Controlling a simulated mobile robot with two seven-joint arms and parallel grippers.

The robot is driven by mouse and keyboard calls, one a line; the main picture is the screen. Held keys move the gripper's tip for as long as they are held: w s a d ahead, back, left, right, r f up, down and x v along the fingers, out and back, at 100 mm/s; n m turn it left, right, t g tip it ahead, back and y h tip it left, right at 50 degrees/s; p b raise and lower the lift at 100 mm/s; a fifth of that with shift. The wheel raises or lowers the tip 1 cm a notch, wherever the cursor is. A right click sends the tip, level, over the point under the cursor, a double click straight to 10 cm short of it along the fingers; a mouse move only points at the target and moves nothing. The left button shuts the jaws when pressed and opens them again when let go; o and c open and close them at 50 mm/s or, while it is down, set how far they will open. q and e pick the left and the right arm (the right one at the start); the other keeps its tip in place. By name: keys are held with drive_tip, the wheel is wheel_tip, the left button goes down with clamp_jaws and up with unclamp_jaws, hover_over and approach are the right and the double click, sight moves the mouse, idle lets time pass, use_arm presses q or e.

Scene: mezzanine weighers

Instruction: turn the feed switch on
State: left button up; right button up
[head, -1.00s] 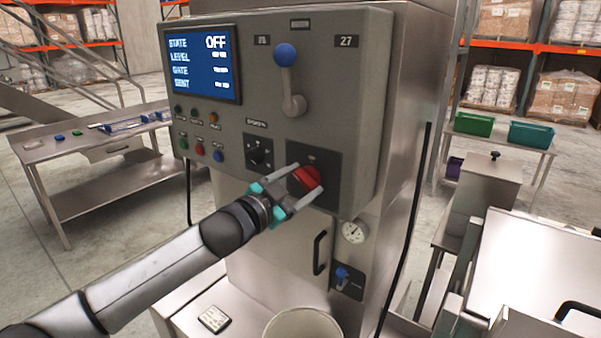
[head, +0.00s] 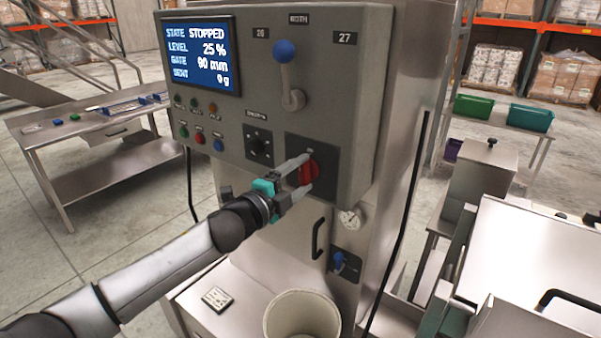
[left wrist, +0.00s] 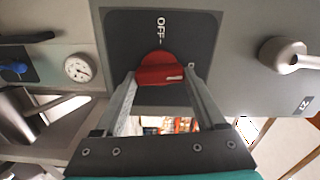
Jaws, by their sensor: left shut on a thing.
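The grey control panel (head: 269,70) fills the middle of the head view. Its screen (head: 200,55) reads STATE STOPPED, LEVEL 25 %, GATE 90 mm, SENT 0 g. A red rotary switch (head: 309,171) sits on a dark plate at the panel's lower right; it also shows in the left wrist view (left wrist: 160,68), with the word OFF on its plate. My left gripper (head: 303,174) is shut on this red switch, one finger on each side. A black selector (head: 260,146) is just left of it; its label is too small to read. My right gripper is not in view.
A lever with a blue knob (head: 285,52) stands above the switch. Several coloured buttons (head: 200,139) are at the panel's lower left. A gauge (head: 349,218), a blue-handled valve (head: 339,262) and a pale bucket (head: 301,318) are below.

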use_arm(q)
drive_tip(key=shift+m, duration=0.6)
drive_tip(key=shift+f, duration=0.1)
drive_tip(key=o, duration=1.3)
drive_tip(key=shift+a, duration=0.1)
drive_tip(key=shift+b+v, duration=0.75)
drive_tip(key=shift+v, duration=6.85)
